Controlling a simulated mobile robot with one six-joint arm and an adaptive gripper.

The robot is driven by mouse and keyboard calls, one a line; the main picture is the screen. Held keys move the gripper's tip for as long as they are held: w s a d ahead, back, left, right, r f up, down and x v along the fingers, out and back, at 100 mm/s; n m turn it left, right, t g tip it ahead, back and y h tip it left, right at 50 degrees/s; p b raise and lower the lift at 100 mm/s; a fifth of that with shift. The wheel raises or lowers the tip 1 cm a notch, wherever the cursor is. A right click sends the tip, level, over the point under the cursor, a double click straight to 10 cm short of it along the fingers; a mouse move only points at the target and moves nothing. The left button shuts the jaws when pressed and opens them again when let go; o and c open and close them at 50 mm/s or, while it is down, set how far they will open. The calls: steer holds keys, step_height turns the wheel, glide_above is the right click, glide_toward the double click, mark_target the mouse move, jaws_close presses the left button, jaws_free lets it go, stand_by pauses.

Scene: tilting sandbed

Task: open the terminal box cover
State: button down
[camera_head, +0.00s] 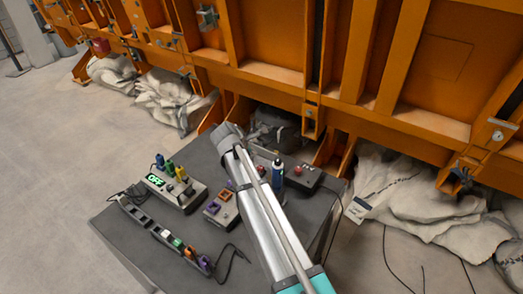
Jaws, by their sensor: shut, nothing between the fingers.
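I cannot tell for sure which item is the terminal box. A grey box with a lit green display (174,188) and several coloured plugs stands on the dark table (125,232). A smaller grey box with purple parts (220,207) sits to its right, close beside my arm. A dark box with a red button (299,174) lies on the far side of my arm. No cover can be made out clearly. My arm crosses the table from the lower right and hides part of it. My gripper cannot be made out.
A dark strip with coloured blocks (166,236) and a loose cable lie at the table's front left. A blue bottle-like item (278,175) stands just right of my arm. An orange steel frame (380,70) rises behind, with pale sacks (435,200) below it.

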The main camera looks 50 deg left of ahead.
mark_target(260, 149)
steer(key=s+n+t, duration=0.1)
steer(key=n, duration=0.1)
steer(key=s+r+n+t+y+b, duration=0.1)
steer(key=s+n, duration=0.1)
steer(key=n, duration=0.1)
steer(key=s+r+n+t, duration=0.1)
steer(key=s+n, duration=0.1)
steer(key=shift+s+d+n+t+y+b, duration=0.25)
steer(key=shift+d+n+t+y+b, duration=0.05)
steer(key=shift+d+n+b, duration=0.1)
steer(key=b+x, duration=0.1)
steer(key=x, duration=0.2)
steer(key=b+x, duration=0.2)
steer(key=x, duration=0.2)
steer(key=r+b+x, duration=0.1)
steer(key=x, duration=0.3)
steer(key=shift+w+a+b, duration=0.2)
steer(key=shift+w+b, duration=0.2)
steer(key=shift+w, duration=0.15)
steer(key=shift+w+a+r, duration=0.1)
steer(key=shift+w, duration=0.35)
steer(key=shift+w+a+r, duration=0.1)
steer(key=shift+w, duration=0.35)
steer(key=shift+s, duration=0.1)
